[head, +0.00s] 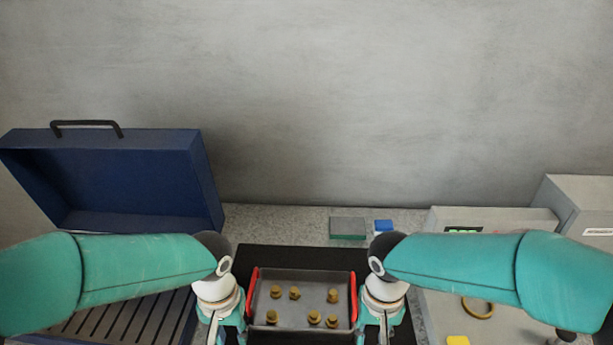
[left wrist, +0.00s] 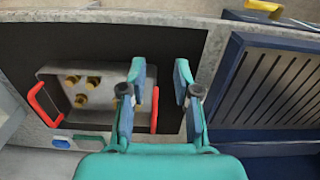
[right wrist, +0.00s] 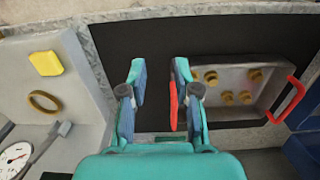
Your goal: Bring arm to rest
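A grey metal tray (head: 300,280) with a red handle on each side sits on a black mat (head: 285,257) and holds several brass fittings (head: 294,293). My left gripper (left wrist: 160,80) is open, its fingers spread on either side of the tray's left handle (left wrist: 154,110). My right gripper (right wrist: 160,75) is open, with the right handle (right wrist: 173,104) between its fingers, close to one of them. Neither gripper is closed on a handle. I cannot tell how far the fingertips are above the mat. In the head view both fingertips are mostly cut off by the lower edge.
An open blue case (head: 120,180) with a slatted base stands at left. A grey-green block (head: 348,228) and a blue block (head: 383,226) lie behind the mat. At right, a grey panel carries a brass ring (right wrist: 43,100), a yellow block (right wrist: 46,63) and a gauge (right wrist: 14,158). A wall closes the back.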

